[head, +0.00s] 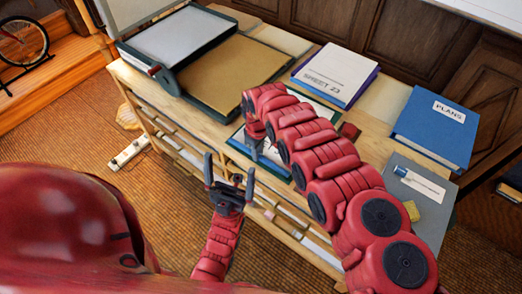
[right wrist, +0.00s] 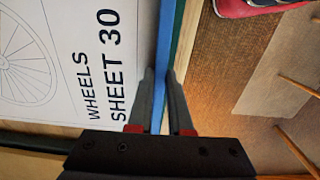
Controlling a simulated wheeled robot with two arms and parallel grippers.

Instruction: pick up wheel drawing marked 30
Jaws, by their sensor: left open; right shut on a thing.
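The wheel drawing (right wrist: 50,65) shows a spoked wheel and the print "WHEELS SHEET 30" on a white sheet with a blue edge (right wrist: 165,40). In the head view it lies at the bench's front edge, mostly hidden under my right arm. My right gripper (right wrist: 162,80) is shut on its blue edge, one finger on each side; it also shows in the head view (head: 253,148). My left gripper (head: 231,183) is open and empty, in front of the bench, just left of and below the right one.
The bench (head: 160,100) also carries a dark-framed board with a white sheet (head: 180,38), a brown board (head: 232,72), a sheet marked 23 (head: 338,70), a blue PLANS binder (head: 435,128) and a grey board (head: 432,205) with a yellow block. A power strip (head: 129,153) lies on the floor.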

